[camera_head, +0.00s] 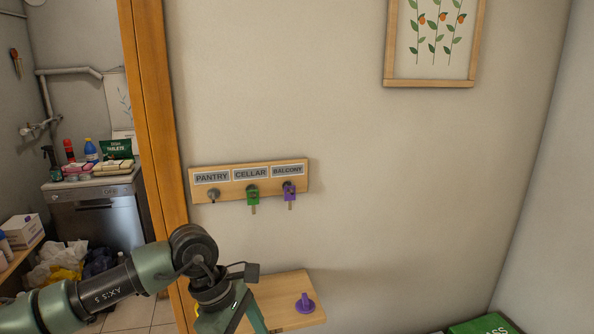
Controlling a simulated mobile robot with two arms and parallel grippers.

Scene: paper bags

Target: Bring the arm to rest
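My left arm comes in from the lower left, and its gripper (243,322) points down at the bottom edge of the picture. The fingertips are cut off, so I cannot tell whether it is open or shut. It is beside a small wooden shelf (285,290), below the key rack and apart from it. My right gripper is out of view.
A wooden key rack (233,196) has labels PANTRY, CELLAR and BALCONY. A green key (252,196) hangs under CELLAR, a purple key (289,193) under BALCONY; the PANTRY hook (214,195) is bare. A purple object (304,303) stands on the shelf. A door frame (157,110) is left.

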